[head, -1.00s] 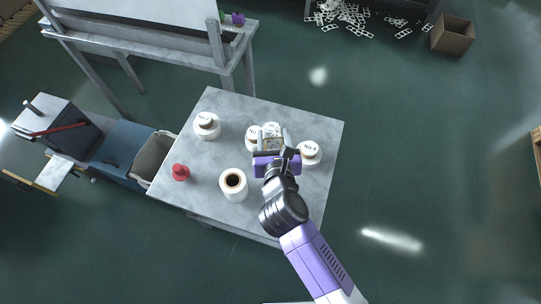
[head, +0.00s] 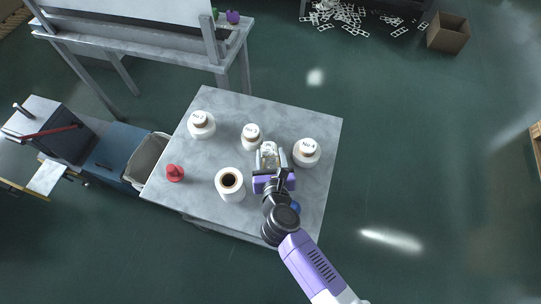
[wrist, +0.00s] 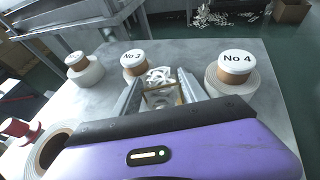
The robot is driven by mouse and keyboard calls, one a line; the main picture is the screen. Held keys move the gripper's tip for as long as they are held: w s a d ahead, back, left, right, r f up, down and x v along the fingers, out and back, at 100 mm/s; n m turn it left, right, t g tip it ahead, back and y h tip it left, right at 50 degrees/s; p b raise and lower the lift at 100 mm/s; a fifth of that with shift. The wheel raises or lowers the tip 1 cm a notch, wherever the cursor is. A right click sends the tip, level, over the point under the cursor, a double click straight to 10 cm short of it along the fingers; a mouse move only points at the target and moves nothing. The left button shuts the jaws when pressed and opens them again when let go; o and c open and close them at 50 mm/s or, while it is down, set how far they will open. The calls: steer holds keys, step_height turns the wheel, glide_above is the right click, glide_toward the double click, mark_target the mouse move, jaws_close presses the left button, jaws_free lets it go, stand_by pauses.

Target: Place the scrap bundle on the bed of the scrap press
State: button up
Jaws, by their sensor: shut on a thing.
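The scrap bundle (wrist: 160,88) is a pale, tangled clump with a tan band, seen in the wrist view between my fingers. My gripper (head: 269,158) is shut on it, over the right part of the grey table (head: 300,115). In the wrist view my gripper (wrist: 160,95) has a finger on each side of the bundle. I cannot tell whether the bundle touches the table. A machine with a red lever (head: 46,132) stands at the far left in the head view; it may be the scrap press. A pale flat plate (head: 47,177) is at its front.
White reels stand on the table: No 3 (head: 251,135) beyond the bundle, No 4 (head: 307,153) at its right, an open one (head: 230,186) at left. A red piece (head: 174,173) is near the left edge. A bin (head: 149,156) sits beside the table. The right floor is clear.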

steer(key=o, duration=1.5)
steer(key=shift+f, duration=0.1)
steer(key=shift+r, duration=0.2)
steer(key=v, duration=1.2)
steer(key=shift+a+f, duration=0.1)
